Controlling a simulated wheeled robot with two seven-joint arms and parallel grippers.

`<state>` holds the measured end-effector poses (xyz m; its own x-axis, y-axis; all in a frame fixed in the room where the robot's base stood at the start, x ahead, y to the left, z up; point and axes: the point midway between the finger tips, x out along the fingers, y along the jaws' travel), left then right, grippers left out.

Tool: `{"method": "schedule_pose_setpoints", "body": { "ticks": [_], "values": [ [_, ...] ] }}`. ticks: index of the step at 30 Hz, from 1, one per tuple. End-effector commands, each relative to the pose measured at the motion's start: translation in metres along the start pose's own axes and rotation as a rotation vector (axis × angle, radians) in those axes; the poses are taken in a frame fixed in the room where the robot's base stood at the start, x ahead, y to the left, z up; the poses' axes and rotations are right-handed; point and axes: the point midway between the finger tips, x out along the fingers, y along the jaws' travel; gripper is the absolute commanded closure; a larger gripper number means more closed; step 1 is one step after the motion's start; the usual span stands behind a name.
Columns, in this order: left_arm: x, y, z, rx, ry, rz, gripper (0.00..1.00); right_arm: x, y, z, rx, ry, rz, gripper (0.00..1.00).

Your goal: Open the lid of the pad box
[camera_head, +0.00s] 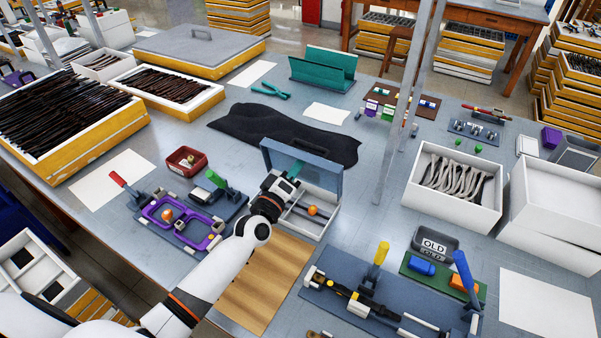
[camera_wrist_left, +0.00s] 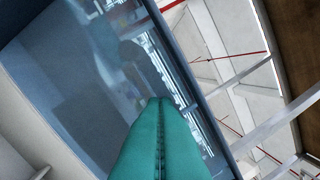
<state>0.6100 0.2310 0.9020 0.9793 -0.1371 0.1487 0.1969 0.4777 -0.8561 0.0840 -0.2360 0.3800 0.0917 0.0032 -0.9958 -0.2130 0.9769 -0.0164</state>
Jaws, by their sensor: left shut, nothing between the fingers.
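The pad box (camera_head: 322,221) is a pale tray with compartments in the middle of the table, and an orange knob shows inside. Its blue-grey lid (camera_head: 325,178) stands raised, roughly upright, along the box's far side. My left gripper (camera_head: 297,168) is over the box, its teal fingers shut and empty, close in front of the lid's inner face. In the left wrist view the shut fingers (camera_wrist_left: 161,105) point at the bluish, see-through lid panel (camera_wrist_left: 85,80); I cannot tell whether they touch it. My right gripper is not in view.
A purple frame fixture (camera_head: 183,222) with upright clamps stands left of the box. A wooden mat (camera_head: 265,285) lies in front, partly under my left arm. A dark cloth (camera_head: 265,122) lies behind the lid. A metal post (camera_head: 397,130) rises to the right.

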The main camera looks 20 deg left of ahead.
Motion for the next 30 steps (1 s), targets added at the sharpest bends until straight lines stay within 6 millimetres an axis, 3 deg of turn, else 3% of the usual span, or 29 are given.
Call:
{"method": "schedule_pose_setpoints", "body": {
  "ticks": [30],
  "values": [
    [0.0097, 0.0001, -0.0001, 0.0, 0.0, 0.0, 1.0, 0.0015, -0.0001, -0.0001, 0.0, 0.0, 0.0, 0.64]
  ]
}}
